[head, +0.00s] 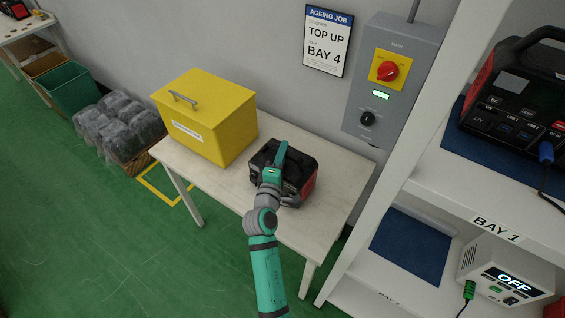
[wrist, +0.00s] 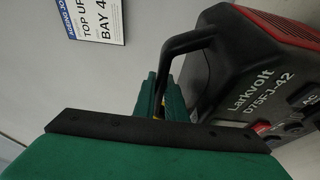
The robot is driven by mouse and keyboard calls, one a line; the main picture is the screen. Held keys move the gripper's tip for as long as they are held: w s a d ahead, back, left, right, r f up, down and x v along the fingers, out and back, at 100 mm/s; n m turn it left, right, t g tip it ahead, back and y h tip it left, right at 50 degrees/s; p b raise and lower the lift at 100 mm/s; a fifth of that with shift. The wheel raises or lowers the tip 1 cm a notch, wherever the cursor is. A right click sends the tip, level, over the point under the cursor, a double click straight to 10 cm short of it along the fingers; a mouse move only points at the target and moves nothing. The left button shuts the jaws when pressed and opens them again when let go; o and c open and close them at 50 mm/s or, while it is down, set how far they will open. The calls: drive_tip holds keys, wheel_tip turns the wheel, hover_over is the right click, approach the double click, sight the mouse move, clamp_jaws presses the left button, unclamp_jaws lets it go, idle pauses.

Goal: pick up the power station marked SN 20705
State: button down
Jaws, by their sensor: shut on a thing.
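A black and red power station (head: 303,186) is at the right part of the white table (head: 240,205). In the wrist view the power station (wrist: 255,75) shows the print "Larkvolt 075FJ-42" and part of its socket panel; no SN 20705 mark is readable. My gripper (head: 276,163) is over its top, shut on its black carry handle (wrist: 187,42). The green fingers (wrist: 158,95) show beside the handle in the wrist view. I cannot tell whether the station's underside touches the table. My arm hides part of it in the head view.
A yellow lidded box (head: 225,125) stands left on the table. A grey switch box (head: 393,75) and a "TOP UP BAY 4" sign (head: 327,40) are on the wall. A white shelf (head: 455,190) at right holds another power station (head: 515,95) and an "OFF" unit (head: 505,275).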

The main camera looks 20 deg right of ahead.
drive_tip(key=shift+a+r, duration=0.1)
drive_tip(key=shift+r, duration=0.3)
